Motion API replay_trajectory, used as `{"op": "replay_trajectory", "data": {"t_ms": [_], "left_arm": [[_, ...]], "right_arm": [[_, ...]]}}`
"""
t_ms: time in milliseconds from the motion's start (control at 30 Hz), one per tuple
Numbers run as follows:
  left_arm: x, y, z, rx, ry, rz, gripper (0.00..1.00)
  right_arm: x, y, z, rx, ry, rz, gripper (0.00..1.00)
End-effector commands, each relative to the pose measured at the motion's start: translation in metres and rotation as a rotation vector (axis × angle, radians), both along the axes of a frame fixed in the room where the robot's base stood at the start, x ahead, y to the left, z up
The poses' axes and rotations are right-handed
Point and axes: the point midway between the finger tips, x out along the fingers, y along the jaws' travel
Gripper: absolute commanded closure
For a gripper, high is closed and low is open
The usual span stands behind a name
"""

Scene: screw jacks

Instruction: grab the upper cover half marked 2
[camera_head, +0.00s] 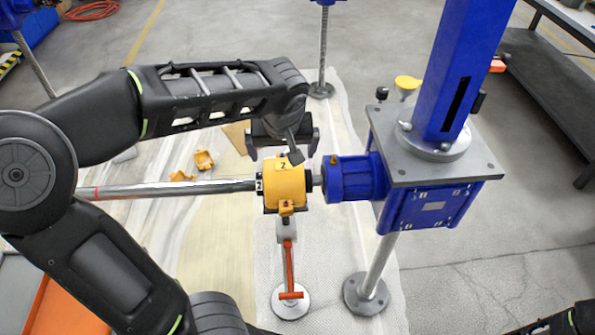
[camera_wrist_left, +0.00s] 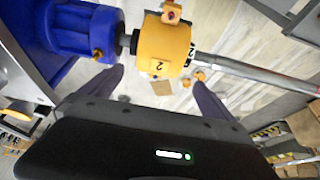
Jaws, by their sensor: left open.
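The upper cover half marked 2 (camera_head: 284,180) is yellow and sits around the shaft line, beside the blue jack's flange. A small yellow lug with a fastener shows at its lower front. In the left wrist view the cover (camera_wrist_left: 168,42) also shows its 2, beyond the fingertips. My left gripper (camera_head: 283,146) is open and empty, just behind and above the cover. Its two fingers (camera_wrist_left: 158,78) are spread in the left wrist view, with the cover between and ahead of them; I cannot tell whether they touch it. My right gripper is not in view.
A steel shaft (camera_head: 170,188) runs left from the cover. The blue screw jack (camera_head: 435,165) stands close on the right. A stand with an orange handle (camera_head: 289,270) is below the cover. Yellow pieces (camera_head: 204,160) lie on the floor mat behind the shaft.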

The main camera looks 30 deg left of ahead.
Motion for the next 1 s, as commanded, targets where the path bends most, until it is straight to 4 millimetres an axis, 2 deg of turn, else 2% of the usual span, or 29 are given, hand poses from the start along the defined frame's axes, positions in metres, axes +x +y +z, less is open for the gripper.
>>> {"op": "replay_trajectory", "data": {"t_ms": [233,500,833,1000], "left_arm": [[0.001,0.000,-0.003,0.000,0.002,-0.003,0.00],[0.009,0.005,-0.024,0.000,0.000,-0.003,0.00],[0.010,0.006,-0.028,-0.001,0.002,-0.004,0.00],[0.016,0.009,-0.046,0.001,0.006,-0.005,0.00]], "right_arm": [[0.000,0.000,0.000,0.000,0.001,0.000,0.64],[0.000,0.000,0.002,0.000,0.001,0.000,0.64],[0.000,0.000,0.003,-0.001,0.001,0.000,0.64],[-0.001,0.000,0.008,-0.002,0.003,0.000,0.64]]}}
